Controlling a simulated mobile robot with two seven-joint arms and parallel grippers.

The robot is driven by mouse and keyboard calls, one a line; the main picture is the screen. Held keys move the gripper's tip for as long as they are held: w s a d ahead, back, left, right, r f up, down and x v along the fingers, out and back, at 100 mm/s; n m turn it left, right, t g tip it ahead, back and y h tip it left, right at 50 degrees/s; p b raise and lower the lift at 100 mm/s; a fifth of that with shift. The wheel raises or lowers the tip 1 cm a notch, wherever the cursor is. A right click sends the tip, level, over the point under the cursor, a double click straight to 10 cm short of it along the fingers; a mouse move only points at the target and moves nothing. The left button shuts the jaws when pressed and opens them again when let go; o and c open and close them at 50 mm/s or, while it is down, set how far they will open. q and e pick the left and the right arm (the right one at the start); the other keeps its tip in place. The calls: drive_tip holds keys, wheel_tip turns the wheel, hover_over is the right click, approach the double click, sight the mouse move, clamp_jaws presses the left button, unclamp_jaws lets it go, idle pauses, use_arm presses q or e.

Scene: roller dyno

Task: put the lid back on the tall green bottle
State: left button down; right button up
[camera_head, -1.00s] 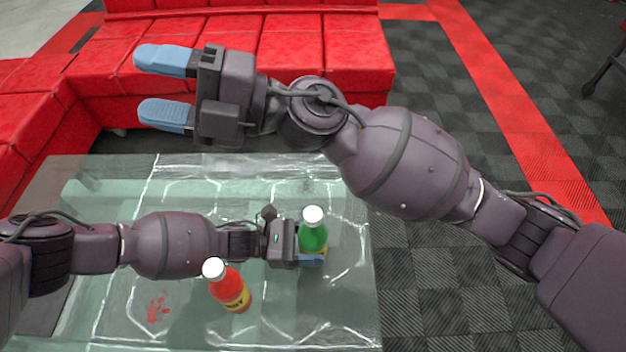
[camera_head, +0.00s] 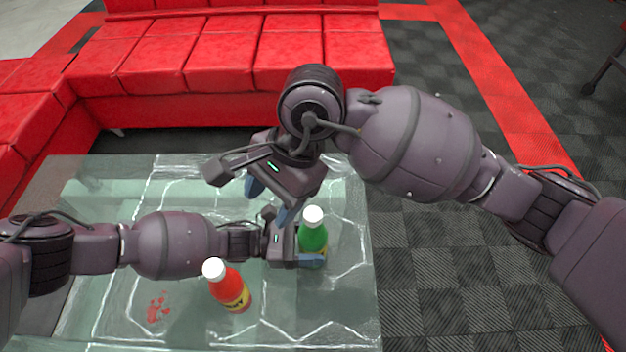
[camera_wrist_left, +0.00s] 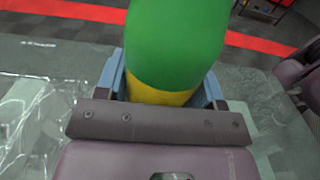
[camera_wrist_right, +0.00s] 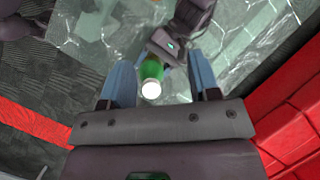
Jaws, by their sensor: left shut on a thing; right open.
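The green bottle (camera_head: 313,238) with a yellow lower part stands upright on the glass table (camera_head: 345,310). A white lid (camera_head: 313,214) shows on its top, also in the right wrist view (camera_wrist_right: 151,90); whether it is fully seated I cannot tell. My left gripper (camera_head: 308,260) is shut on the bottle low down, and in the left wrist view its blue fingers flank the bottle (camera_wrist_left: 178,45). My right gripper (camera_head: 270,202) is open and empty, pointing down above and left of the bottle. In the right wrist view the lid lies between the directions of its fingers, some way beyond them.
A red bottle (camera_head: 230,288) with a white lid stands on the table left of the green one. A red splatter mark (camera_head: 158,307) lies on the table top. A red sofa (camera_head: 230,60) stands behind. The table's right part is clear.

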sight(313, 214)
drive_tip(key=w+d+n+h, duration=0.1)
drive_tip(key=d, duration=0.1)
drive_tip(key=w+d+n+t+h, duration=0.1)
drive_tip(key=d, duration=0.1)
drive_tip(key=w+d+f+n+t+h, duration=0.1)
drive_tip(key=d+h, duration=0.1)
drive_tip(key=shift+w+n, duration=0.15)
drive_tip(key=shift+n, duration=0.25)
drive_tip(key=shift+f, duration=4)
drive_tip(key=c, duration=0.9)
drive_tip(key=shift+m, duration=1)
drive_tip(key=shift+c, duration=0.3)
drive_tip(key=o, duration=1.1)
drive_tip(key=shift+r, duration=0.1)
